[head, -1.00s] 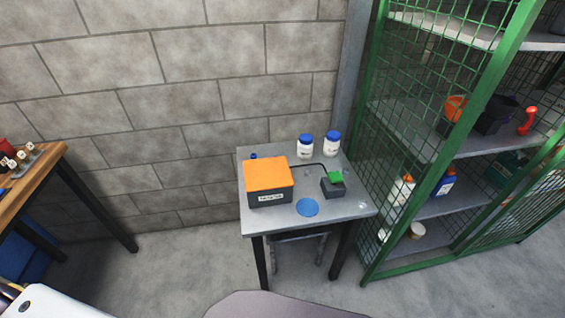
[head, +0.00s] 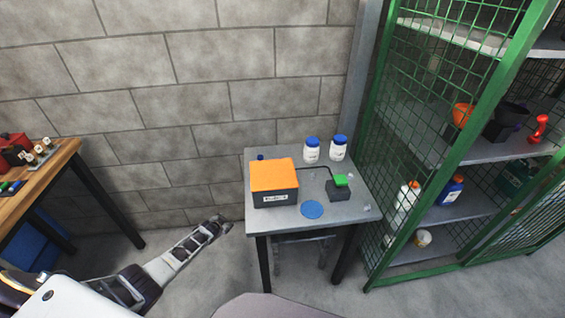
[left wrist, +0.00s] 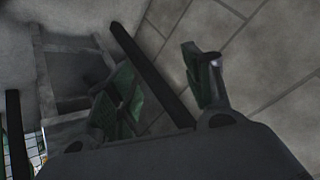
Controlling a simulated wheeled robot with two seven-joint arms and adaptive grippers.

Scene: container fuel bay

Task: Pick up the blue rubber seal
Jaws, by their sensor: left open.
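The blue rubber seal (head: 312,209) is a flat blue disc lying near the front edge of the grey table (head: 275,219). It sits in front of the orange-topped box and the small dark device. My left gripper (head: 222,226) is low at the left of the table, apart from it and from the seal. In the left wrist view the gripper (left wrist: 165,85) has its two fingers spread with nothing between them. The seal does not show in that view. My right gripper is not in view.
An orange-topped black box (head: 274,184), a small device with a green top (head: 339,187) and two white jars with blue lids (head: 312,150) stand on the table. A green mesh cage with shelves (head: 455,150) stands close on the right. A wooden bench (head: 52,168) is at the left.

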